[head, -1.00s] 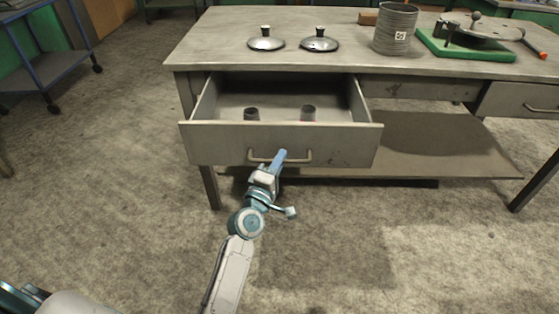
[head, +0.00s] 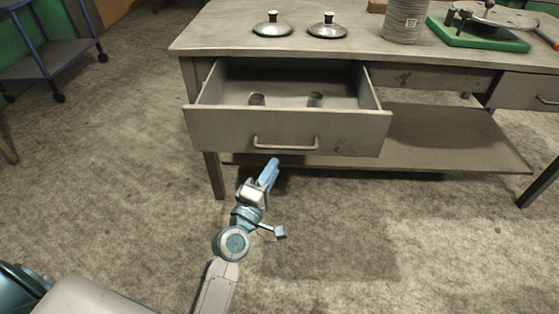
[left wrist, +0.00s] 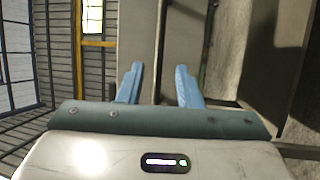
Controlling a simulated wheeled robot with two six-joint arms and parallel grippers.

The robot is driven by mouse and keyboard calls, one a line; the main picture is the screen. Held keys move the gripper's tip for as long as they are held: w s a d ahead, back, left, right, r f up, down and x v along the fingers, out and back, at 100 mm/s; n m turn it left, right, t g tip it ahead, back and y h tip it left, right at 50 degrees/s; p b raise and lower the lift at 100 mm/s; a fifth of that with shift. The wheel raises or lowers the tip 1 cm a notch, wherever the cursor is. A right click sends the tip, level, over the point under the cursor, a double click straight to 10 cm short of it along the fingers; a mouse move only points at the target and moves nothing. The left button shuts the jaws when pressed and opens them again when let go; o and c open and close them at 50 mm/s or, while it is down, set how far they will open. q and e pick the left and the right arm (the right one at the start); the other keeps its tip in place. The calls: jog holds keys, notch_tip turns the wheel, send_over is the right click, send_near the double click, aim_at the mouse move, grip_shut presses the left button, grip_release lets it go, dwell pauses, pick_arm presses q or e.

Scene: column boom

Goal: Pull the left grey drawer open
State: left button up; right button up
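The left grey drawer (head: 350,140) stands pulled out from the workbench, with its inside showing. Its bar handle (head: 286,147) is on the middle of the front. Two small dark cylinders (head: 257,99) and (head: 316,99) stand inside. My left gripper (head: 270,170) is below and in front of the handle, apart from it. In the left wrist view its two blue fingers (left wrist: 158,85) are spread with nothing between them. My right gripper is not in view.
The workbench top (head: 220,36) carries two pot lids (head: 272,29), a grey ribbed canister (head: 405,20) and a green-based device (head: 478,38). A lower shelf (head: 450,150) runs beneath. A blue cart (head: 50,55) stands at left. The floor in front is clear.

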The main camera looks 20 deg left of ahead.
pick_arm(q)
jog(key=shift+v, duration=1.25)
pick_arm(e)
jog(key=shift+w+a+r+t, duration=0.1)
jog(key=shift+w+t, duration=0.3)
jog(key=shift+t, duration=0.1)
